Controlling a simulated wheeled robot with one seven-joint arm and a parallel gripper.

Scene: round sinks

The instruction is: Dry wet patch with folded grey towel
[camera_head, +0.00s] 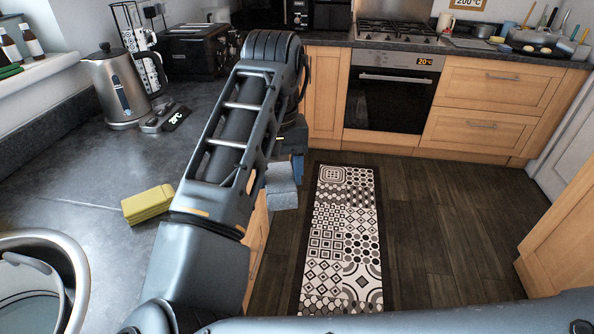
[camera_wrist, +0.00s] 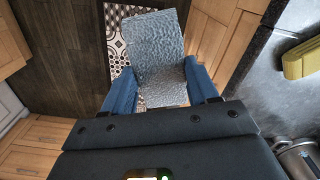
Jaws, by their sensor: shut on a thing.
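The folded grey towel (camera_wrist: 154,45) is held between the two blue fingers of my gripper (camera_wrist: 160,80) in the wrist view. The towel also shows in the head view (camera_head: 281,187), hanging in the air beside the counter edge, over the floor side. My gripper (camera_head: 297,165) is shut on it, partly hidden behind my arm in the head view. The grey worktop (camera_head: 110,165) lies to the left of my arm. I cannot make out a distinct wet patch; my arm hides part of the worktop.
A yellow folded cloth or sponge (camera_head: 148,204) lies on the worktop left of my arm. A round sink (camera_head: 78,262) is at the lower left. A steel kettle (camera_head: 117,88) and black toaster (camera_head: 193,50) stand further back. A patterned mat (camera_head: 345,235) lies on the open floor.

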